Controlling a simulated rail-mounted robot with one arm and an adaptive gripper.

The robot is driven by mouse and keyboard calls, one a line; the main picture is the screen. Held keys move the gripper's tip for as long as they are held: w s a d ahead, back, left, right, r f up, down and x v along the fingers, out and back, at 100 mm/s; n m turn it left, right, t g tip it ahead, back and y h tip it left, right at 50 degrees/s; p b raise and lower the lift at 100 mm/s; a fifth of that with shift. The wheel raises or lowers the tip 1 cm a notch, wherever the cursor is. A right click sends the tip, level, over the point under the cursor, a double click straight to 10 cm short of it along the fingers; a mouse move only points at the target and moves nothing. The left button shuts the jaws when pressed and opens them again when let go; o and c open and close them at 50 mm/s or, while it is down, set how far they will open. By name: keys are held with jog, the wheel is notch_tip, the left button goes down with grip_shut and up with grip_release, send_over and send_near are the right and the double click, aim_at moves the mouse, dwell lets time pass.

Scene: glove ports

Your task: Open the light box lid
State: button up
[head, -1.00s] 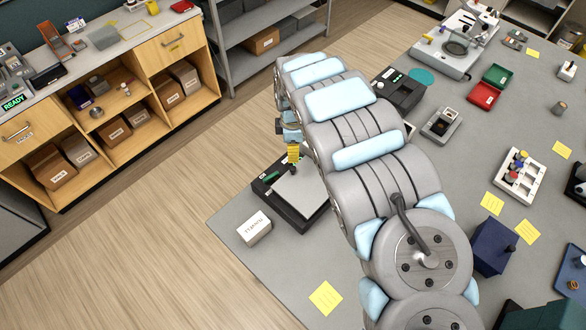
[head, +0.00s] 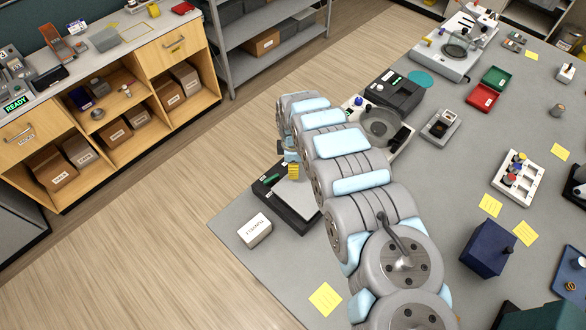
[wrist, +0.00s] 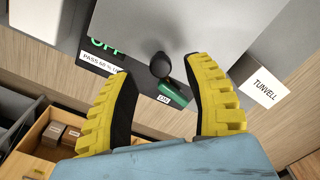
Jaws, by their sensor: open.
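The light box (head: 300,221) is a dark box with a pale grey top panel, flat on the grey table near its left corner. The panel, apparently the lid (wrist: 190,22), looks closed. In the wrist view a round black knob (wrist: 160,64) shows at the panel's edge, beside a green piece (wrist: 172,92) with a small "LID" label. My gripper (head: 293,172) is over the box's far left edge. In the wrist view its yellow fingers (wrist: 159,72) are apart, with the knob between the tips in the picture. I cannot tell whether they touch it.
A white "TUNVELL" carton (head: 255,230) stands left of the light box. A white device (head: 382,124) and a black device (head: 394,92) stand behind my arm. A wooden cabinet (head: 130,90) is across the floor. A yellow note (head: 325,299) lies on bare table in front.

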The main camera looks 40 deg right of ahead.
jog(key=shift+f, duration=1.15)
grip_shut()
